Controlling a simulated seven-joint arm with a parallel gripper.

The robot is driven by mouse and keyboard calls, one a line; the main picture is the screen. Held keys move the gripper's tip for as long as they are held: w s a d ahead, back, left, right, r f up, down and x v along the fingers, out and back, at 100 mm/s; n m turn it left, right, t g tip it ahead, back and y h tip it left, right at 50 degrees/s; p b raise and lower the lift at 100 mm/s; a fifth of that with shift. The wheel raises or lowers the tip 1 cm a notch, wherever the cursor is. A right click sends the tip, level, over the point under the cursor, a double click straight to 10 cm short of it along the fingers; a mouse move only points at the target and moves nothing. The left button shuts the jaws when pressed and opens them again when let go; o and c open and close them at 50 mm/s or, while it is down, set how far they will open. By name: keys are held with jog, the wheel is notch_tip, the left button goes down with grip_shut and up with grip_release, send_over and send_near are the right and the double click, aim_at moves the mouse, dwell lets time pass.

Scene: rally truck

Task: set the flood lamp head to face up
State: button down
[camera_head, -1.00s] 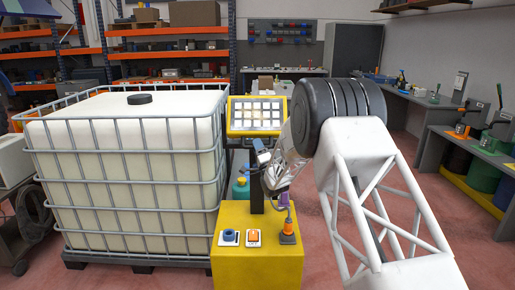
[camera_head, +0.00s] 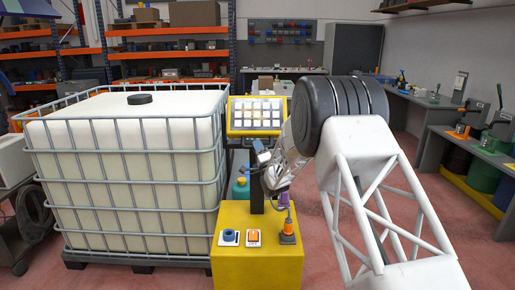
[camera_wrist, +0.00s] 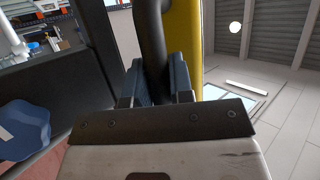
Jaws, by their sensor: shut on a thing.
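The flood lamp head (camera_head: 256,115) is a yellow-framed panel with a grid of pale lamp cells. It stands nearly upright, with its lit-looking face toward the head camera. A black post (camera_head: 257,180) is below it on the yellow base box (camera_head: 230,217). My gripper (camera_head: 262,150) is just below the head's lower edge. In the wrist view, my gripper (camera_wrist: 160,85) is shut on a dark curved bar (camera_wrist: 151,45) beside a yellow part (camera_wrist: 181,40) of the lamp. The grip's exact contact is partly hidden by the fingers.
A caged white tank (camera_head: 125,150) stands close on the left. The box top carries a blue ring-shaped part (camera_head: 229,236), an orange switch (camera_head: 253,236) and an orange-based lever (camera_head: 288,230). Workbenches (camera_head: 455,135) line the right, with red floor between.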

aim_at(253, 132)
jog(key=shift+s+r+m+g+h, duration=0.7)
jog(key=shift+s+r+m+h, duration=0.3)
jog(key=shift+s+r, duration=0.1)
jog(key=s+r+g+h, duration=0.1)
jog(key=s+r+m+g+h, duration=0.1)
jog(key=r, duration=0.1)
jog(key=shift+m, duration=0.3)
jog(key=shift+s+r+m+g+h, duration=0.2)
jog(key=shift+r+g, duration=0.3)
jog(key=shift+r, duration=0.4)
jog(key=shift+s+r+m+g+h, duration=0.1)
jog(key=shift+r+m+g+h, duration=0.15)
jog(key=shift+r+g, duration=0.45)
jog(key=shift+s+r+m+g+h, duration=0.15)
jog(key=shift+r+m+g+h, duration=0.15)
jog(key=shift+r, duration=0.95)
jog(key=c, duration=1)
grip_release()
jog(key=shift+s, duration=0.1)
jog(key=shift+v, duration=3.8)
